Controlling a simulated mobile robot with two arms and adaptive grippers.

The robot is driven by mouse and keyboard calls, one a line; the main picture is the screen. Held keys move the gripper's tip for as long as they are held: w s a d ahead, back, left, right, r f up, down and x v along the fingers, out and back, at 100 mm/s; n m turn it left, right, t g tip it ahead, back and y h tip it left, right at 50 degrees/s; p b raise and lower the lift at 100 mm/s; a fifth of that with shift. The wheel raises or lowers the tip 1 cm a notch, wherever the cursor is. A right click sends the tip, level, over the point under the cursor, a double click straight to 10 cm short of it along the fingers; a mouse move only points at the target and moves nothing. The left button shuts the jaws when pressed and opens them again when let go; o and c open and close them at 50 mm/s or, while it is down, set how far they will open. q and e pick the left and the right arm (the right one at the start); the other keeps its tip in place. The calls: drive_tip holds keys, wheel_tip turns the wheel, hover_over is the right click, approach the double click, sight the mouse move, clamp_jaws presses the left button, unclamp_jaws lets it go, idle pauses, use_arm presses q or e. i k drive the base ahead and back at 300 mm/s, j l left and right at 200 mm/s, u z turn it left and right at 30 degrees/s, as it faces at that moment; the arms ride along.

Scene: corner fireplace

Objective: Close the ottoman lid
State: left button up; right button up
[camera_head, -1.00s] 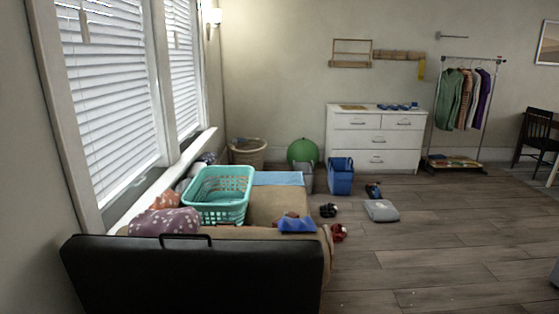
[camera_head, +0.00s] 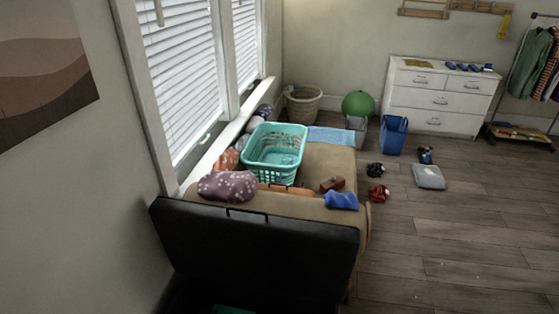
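The black ottoman lid (camera_head: 262,252) stands raised at the lower middle, its broad dark face toward me and a thin handle on its top edge. Below it, at the bottom edge, a dark space shows with a bit of something green (camera_head: 232,309) in it. The rest of the ottoman is cut off by the frame. Neither of my grippers is in view.
Behind the lid is a tan sofa or bed (camera_head: 325,168) with a teal laundry basket (camera_head: 275,152), a spotted pillow (camera_head: 227,186) and a blue cloth (camera_head: 341,201). Small items lie on the floor to the right. The wooden floor (camera_head: 450,240) is mostly clear there.

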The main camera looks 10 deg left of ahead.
sight(310, 260)
drive_tip(key=k+j, duration=0.1)
drive_tip(key=j, duration=1.7)
drive_tip(key=k, duration=0.05)
